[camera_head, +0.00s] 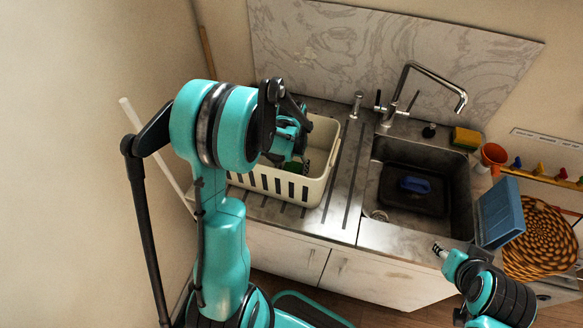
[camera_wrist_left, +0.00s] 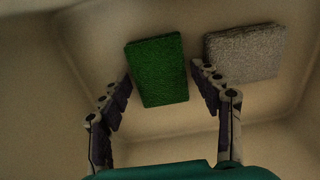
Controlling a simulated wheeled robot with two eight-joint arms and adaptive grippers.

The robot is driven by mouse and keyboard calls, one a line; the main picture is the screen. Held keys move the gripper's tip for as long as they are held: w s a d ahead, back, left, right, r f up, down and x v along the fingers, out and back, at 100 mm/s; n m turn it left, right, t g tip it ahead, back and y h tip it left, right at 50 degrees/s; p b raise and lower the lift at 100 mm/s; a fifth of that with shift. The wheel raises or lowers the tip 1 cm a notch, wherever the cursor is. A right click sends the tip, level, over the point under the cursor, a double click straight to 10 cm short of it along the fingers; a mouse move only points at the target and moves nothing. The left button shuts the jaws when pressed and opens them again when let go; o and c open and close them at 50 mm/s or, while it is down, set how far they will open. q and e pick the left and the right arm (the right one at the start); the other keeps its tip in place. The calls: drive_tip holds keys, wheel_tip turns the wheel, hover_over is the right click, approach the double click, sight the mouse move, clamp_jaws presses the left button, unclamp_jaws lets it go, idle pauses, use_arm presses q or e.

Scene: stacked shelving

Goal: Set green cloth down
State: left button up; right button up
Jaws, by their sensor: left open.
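The green cloth (camera_wrist_left: 158,70) is a flat green rectangle lying on the floor of the cream basket (camera_head: 312,190). In the head view a bit of green (camera_head: 294,165) shows below my left gripper (camera_head: 289,140), inside the basket. In the left wrist view my left gripper (camera_wrist_left: 162,78) has its fingers apart, one on each side of the cloth's near part. I cannot tell whether the fingers touch it. My right gripper (camera_head: 440,250) is in front of the sink counter, away from the basket; its fingers are too small to read.
A grey sponge-like block (camera_wrist_left: 244,53) lies beside the cloth in the basket. The basket walls surround my left gripper. To the right are the sink (camera_head: 412,165) with a dark tray and blue item, a tall faucet (camera_head: 430,75), a blue box (camera_head: 500,212) and a woven basket (camera_head: 540,238).

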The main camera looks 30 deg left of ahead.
sight(292, 171)
use_arm(q)
wheel_tip(292, 171, up, 12)
drive_tip(key=p, duration=0.3)
drive_tip(key=s+d+r+m+t, duration=0.2)
drive_tip(key=s+d+r+t, duration=0.5)
drive_tip(key=s+d, duration=0.4)
drive_tip(key=shift+s+d+r, duration=0.3)
drive_tip(key=shift+s+r, duration=0.1)
drive_tip(key=shift+s, duration=0.4)
